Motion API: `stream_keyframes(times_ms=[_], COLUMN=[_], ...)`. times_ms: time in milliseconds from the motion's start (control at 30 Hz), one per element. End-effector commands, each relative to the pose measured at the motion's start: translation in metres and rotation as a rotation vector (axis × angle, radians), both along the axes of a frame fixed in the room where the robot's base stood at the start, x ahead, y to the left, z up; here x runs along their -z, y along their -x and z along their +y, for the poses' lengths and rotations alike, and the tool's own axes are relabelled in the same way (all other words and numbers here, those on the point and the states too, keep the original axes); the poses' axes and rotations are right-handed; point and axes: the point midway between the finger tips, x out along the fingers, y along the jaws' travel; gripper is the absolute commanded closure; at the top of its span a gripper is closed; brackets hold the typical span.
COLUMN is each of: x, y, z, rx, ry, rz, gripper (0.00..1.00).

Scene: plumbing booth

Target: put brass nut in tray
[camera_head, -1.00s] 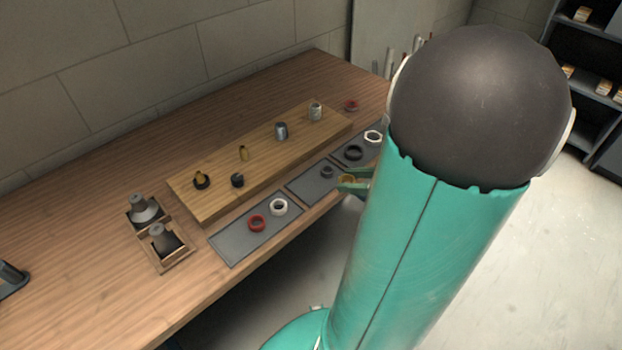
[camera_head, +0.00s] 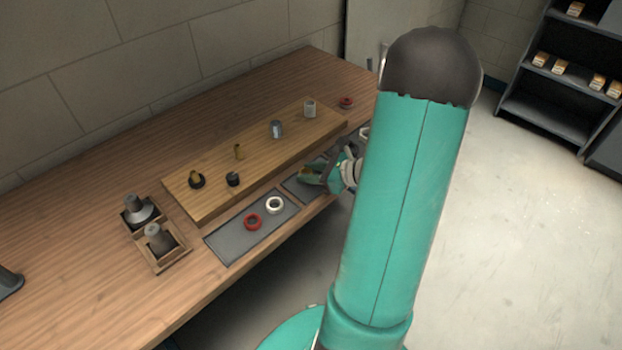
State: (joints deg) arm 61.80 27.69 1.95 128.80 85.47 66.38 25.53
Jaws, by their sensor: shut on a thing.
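My gripper (camera_head: 311,176) is shut on the brass nut (camera_head: 307,177), which shows only as a small brass-coloured patch between the green fingers. Gripper and nut are over the middle grey tray (camera_head: 292,188), near the table's front edge; I cannot tell their height above it. The left grey tray (camera_head: 232,240) lies flat and holds a red ring (camera_head: 253,221) and a white ring (camera_head: 275,205). The right grey tray is mostly hidden behind my arm, with part of a white ring (camera_head: 364,133) showing.
A raised wooden board (camera_head: 205,211) behind the trays carries several upright fittings and posts. A wooden two-compartment box (camera_head: 165,264) at left holds grey fittings. A red ring (camera_head: 346,102) lies at the back right.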

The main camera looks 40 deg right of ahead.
Motion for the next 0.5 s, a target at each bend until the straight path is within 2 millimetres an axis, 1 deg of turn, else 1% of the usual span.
stream_keyframes(times_ms=[33, 100, 167, 500], x=[0.009, 0.019, 0.024, 0.028], y=[0.001, 0.001, 0.001, 0.001], z=[0.0, 0.0, 0.0, 0.0], rx=[0.001, 0.001, 0.0, 0.0], ry=[-0.005, -0.004, -0.003, -0.001], rz=[0.003, 0.003, 0.001, 0.0], gripper=[0.91, 0.91, 0.91, 0.91])
